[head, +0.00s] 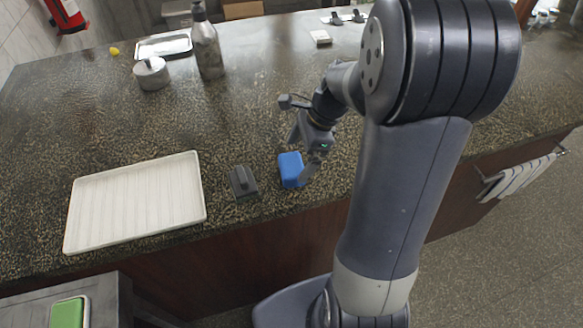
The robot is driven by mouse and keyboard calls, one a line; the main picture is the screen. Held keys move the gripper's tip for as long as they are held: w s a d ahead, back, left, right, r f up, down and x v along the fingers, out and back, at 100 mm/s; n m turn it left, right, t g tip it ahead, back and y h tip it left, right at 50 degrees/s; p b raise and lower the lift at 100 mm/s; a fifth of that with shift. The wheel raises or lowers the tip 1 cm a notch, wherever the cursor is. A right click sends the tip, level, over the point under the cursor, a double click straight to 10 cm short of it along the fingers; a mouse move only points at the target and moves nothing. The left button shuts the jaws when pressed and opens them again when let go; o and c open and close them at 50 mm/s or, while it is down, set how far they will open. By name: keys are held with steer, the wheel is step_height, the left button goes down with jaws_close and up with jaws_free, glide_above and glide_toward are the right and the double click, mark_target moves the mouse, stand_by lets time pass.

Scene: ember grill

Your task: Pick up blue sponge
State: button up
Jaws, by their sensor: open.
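The blue sponge (291,169) lies on the dark speckled counter (240,110), near its front edge. My gripper (304,160) is open and low at the sponge. One finger shows beside the sponge's right side, and another part of the gripper shows behind it. I cannot tell whether the fingers touch the sponge. Part of the sponge's right side is hidden by the gripper.
A dark grey block with a handle (244,183) sits just left of the sponge. A white ribbed tray (135,203) lies further left. A metal bottle (207,45), a lidded pot (151,74) and a small tray (164,44) stand at the back left. The counter behind the sponge is clear.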

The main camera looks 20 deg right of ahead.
mark_target(293, 164)
steer(key=x, duration=0.4)
steer(key=shift+a+f, duration=0.2)
steer(key=shift+a, duration=0.05)
steer(key=c, duration=0.9)
